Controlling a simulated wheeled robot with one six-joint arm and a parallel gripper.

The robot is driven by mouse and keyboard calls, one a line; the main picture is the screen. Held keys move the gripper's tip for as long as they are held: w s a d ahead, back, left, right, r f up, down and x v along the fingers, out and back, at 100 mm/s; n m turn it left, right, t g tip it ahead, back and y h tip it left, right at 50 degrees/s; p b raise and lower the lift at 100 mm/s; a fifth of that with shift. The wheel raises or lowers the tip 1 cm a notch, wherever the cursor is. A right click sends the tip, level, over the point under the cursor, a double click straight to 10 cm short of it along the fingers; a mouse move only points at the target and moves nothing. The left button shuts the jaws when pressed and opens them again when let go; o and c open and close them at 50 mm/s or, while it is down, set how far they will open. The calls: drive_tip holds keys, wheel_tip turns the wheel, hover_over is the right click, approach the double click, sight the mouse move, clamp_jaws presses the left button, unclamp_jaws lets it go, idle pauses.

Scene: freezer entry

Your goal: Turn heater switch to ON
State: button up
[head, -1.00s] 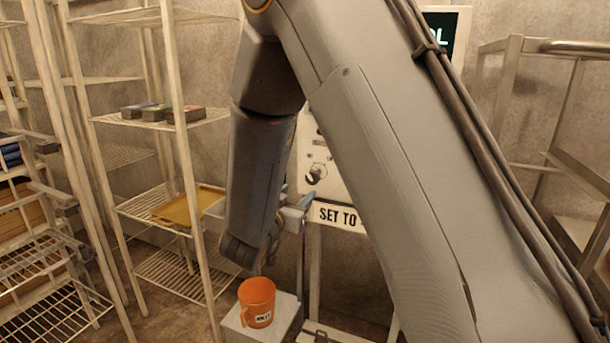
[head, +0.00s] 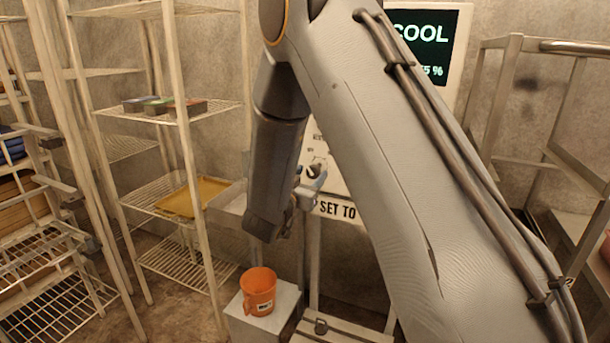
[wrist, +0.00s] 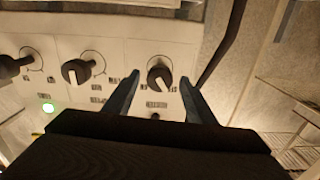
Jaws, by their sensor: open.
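A white control panel (wrist: 110,62) carries a row of black rotary knobs in the wrist view. My gripper (wrist: 159,80) is open, its two fingers on either side of the right-hand knob (wrist: 160,74). I cannot tell whether they touch it. The labels are too small to read, so I cannot tell which knob is the heater switch. In the head view my gripper (head: 308,186) is at the panel (head: 330,172), which my arm mostly hides.
A sign reading "SET TO" (head: 337,210) is partly hidden by my arm. A screen (head: 428,42) shows "COOL". An orange mug (head: 259,289) stands on a white block (head: 284,307) below the gripper. Wire shelves (head: 165,112) stand left, a metal rack (head: 512,100) right.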

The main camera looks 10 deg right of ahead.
drive_tip(key=c, duration=1)
drive_tip(key=shift+c, duration=0.2)
drive_tip(key=shift+m, duration=0.3)
drive_tip(key=m+b, duration=0.3)
drive_tip(key=shift+f, duration=0.1)
drive_tip(key=m+b, duration=0.3)
drive_tip(key=m, duration=0.1)
drive_tip(key=shift+b, duration=0.35)
drive_tip(key=m+b, duration=0.4)
drive_tip(key=b, duration=0.1)
drive_tip(key=shift+m, duration=0.4)
drive_tip(key=shift+m+b, duration=0.8)
drive_tip(key=shift+a+r, duration=0.1)
drive_tip(key=shift+r, duration=0.15)
